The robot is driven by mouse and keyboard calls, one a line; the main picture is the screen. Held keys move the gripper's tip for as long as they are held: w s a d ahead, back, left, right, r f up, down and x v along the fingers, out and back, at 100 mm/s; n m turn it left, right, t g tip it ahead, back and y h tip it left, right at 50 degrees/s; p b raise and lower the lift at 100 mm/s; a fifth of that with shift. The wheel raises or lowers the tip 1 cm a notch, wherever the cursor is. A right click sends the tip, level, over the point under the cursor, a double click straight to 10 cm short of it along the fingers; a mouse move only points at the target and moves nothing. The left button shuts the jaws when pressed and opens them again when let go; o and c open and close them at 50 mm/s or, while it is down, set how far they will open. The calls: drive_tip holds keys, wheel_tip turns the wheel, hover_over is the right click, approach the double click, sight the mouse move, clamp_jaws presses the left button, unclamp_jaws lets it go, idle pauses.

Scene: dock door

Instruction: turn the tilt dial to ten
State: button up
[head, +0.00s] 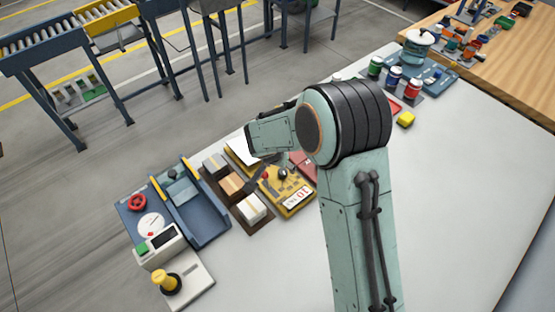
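A round white dial face (151,225) lies on a blue panel at the lower left. A red round knob (137,202) sits just above it, beside a blue chute-like tray (203,222). Which of these is the tilt dial's turning part, I cannot tell; its markings are too small to read. My gripper (262,177) hangs over the yellow board with a "10" label, right of the dial and apart from it. My arm partly hides it, and its finger opening is not clear. I see nothing held in it.
A brown tray with boxes (230,184) stands between dial and gripper. A yellow-knobbed lever (166,281) and a box with a green button (159,245) stand below the dial. Jars (393,76) stand at the back right. The white tabletop is clear at right.

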drive_tip(key=v, duration=0.6)
idle(0.3)
drive_tip(key=s+d+r+m+t, duration=0.3)
drive_tip(key=d+r, duration=0.9)
drive_tip(key=r, duration=0.3)
drive_tip(key=s+f+n+g+y, duration=0.1)
drive_tip(key=s+f+n+g, duration=0.1)
drive_tip(key=s, duration=0.9)
drive_tip(key=s+f+n+g+y, duration=0.1)
drive_tip(key=s+n+g, duration=0.4)
drive_tip(key=s, duration=0.7)
drive_tip(key=shift+s+d+f, duration=0.25)
drive_tip(key=shift+f, duration=0.3)
